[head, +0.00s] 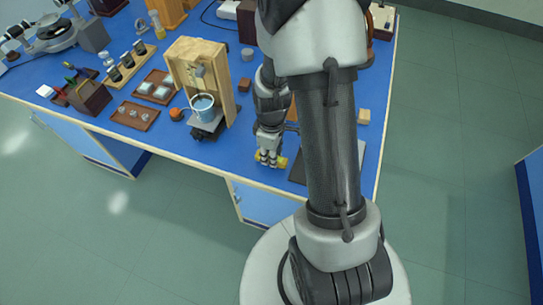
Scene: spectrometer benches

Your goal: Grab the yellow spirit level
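A small yellow object (283,163), which looks like the spirit level, lies near the front edge of the blue bench top. My gripper (269,156) is right at it, pointing down, with yellow showing on both sides of the fingers. The fingers cover the middle of it. The view is too small to tell whether the fingers are closed on it or only around it, or whether it touches the bench.
A wooden frame (187,57) with a blue-white cup (203,105) stands just left of my gripper. A dark flat plate (299,171) lies to the right, partly behind my arm. Brown trays (136,124) and a dark wooden box (90,97) are further left. A small wooden block (363,117) is at the right.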

